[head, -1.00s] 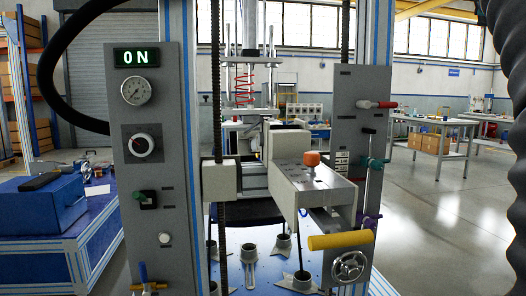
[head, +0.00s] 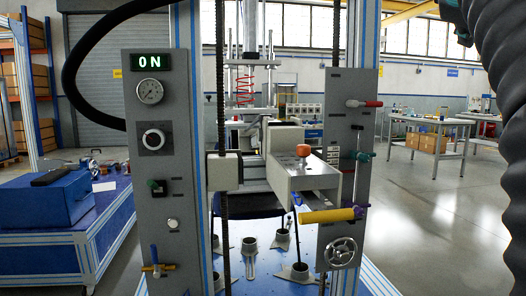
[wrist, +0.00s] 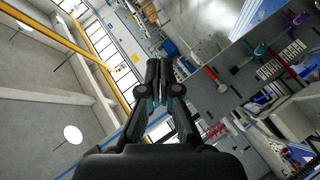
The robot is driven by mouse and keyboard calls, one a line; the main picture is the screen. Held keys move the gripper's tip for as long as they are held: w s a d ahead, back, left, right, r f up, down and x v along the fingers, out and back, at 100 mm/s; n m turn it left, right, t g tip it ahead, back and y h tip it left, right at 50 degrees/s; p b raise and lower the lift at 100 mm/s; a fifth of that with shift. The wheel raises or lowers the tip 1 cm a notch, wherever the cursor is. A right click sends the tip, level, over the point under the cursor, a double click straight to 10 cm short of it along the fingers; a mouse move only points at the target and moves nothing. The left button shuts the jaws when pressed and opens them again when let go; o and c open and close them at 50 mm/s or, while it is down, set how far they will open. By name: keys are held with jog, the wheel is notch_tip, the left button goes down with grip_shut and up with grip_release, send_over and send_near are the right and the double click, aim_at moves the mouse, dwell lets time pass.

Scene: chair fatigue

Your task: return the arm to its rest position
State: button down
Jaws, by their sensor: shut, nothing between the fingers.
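My gripper (wrist: 155,82) shows in the wrist view with its two fingers together and nothing held. It points out into open air, away from the machine, and the view is steeply tilted. The machine's right grey panel (wrist: 215,112) is to the right of it, with a red-handled lever (wrist: 211,74) apart from the fingers. In the head view, part of my dark ribbed arm (head: 500,110) runs down the right edge; the gripper itself is out of that view.
The test machine stands ahead with an ON display (head: 153,61), an orange knob (head: 303,150), a yellow handle (head: 328,216) and a handwheel (head: 341,252). A blue case (head: 45,205) sits on a bench at left. White tables (head: 436,140) stand at back right, with clear floor before them.

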jog(key=w+a+f+m+g+y, duration=0.1)
jog(key=a+f+y, duration=0.15)
jog(key=f, duration=0.65)
jog(key=w+a+f+m+y, duration=0.1)
jog(key=a+f, duration=0.2)
jog(key=f, duration=0.6)
jog(key=w+a+f+m+g+y, duration=0.1)
jog(key=w+a+f+m+y, duration=0.1)
jog(key=f, duration=0.8)
jog(key=s+a+f+y, duration=0.1)
jog(key=s+a+f, duration=0.4)
jog(key=f, duration=0.4)
jog(key=s+a+f+g+y, duration=0.1)
jog(key=s+a+f, duration=0.4)
jog(key=s+f, duration=0.2)
jog(key=s+a+f+g+y, duration=0.1)
jog(key=s+a+f, duration=0.4)
jog(key=f, duration=0.5)
jog(key=shift+s+f+n+y, duration=0.35)
jog(key=shift+s+y, duration=0.2)
jog(key=shift+s, duration=0.45)
